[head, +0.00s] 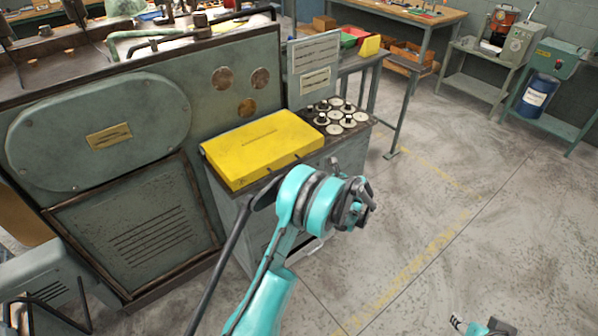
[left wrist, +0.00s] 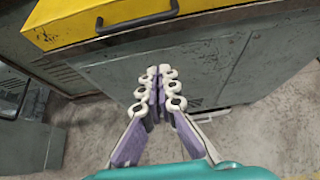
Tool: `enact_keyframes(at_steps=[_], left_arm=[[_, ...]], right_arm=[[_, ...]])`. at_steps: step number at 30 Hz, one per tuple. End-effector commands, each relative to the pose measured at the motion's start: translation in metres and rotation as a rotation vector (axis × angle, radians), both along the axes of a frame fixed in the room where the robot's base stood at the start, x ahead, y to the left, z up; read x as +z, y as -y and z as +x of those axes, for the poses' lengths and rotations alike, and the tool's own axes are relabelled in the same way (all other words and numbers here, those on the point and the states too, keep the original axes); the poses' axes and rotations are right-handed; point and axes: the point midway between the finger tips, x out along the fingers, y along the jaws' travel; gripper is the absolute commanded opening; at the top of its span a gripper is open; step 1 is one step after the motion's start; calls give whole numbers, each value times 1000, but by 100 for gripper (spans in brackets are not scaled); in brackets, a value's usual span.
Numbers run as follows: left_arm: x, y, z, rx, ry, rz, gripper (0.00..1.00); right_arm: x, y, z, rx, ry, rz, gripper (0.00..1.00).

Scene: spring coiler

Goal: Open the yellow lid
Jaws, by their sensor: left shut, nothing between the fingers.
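The yellow lid (head: 258,143) lies flat and closed on top of a grey-green cabinet, beside the large machine. In the left wrist view the lid (left wrist: 75,18) fills the upper left, with a dark bar handle (left wrist: 138,21) on its front face. My left gripper (left wrist: 158,75) is shut and empty, in front of the cabinet's side and below the handle, apart from it. In the head view the left wrist is right of the lid's front corner, and its fingers are mostly hidden. My right gripper (head: 457,322) barely shows at the bottom edge, and its jaws are unclear.
Round knobs and dials (head: 338,115) sit on the cabinet top right of the lid, below an upright grey panel (head: 314,62). The large green machine (head: 120,120) stands on the left. Open concrete floor (head: 480,200) lies to the right.

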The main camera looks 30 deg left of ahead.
Motion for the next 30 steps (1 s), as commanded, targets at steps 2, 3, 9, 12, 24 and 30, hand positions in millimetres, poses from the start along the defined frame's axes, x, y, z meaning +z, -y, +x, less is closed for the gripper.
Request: enact_keyframes(at_steps=[2, 3, 9, 12, 24, 30], left_arm=[[-4, -4, 2, -2, -7, 7, 0], [-7, -7, 3, -1, -8, 7, 0], [-26, -34, 14, 0, -6, 5, 0], [-38, -52, 21, 1, -4, 4, 0], [-23, -85, 35, -1, -5, 4, 0], [-14, -87, 36, -1, -5, 4, 0]], right_arm=[[-1, 0, 0, 0, 0, 0, 40], [-3, 0, 0, 0, 0, 0, 40], [-13, 0, 0, 0, 0, 0, 40], [-20, 0, 0, 0, 0, 0, 40], [-34, 0, 0, 0, 0, 0, 40], [-36, 0, 0, 0, 0, 0, 40]])
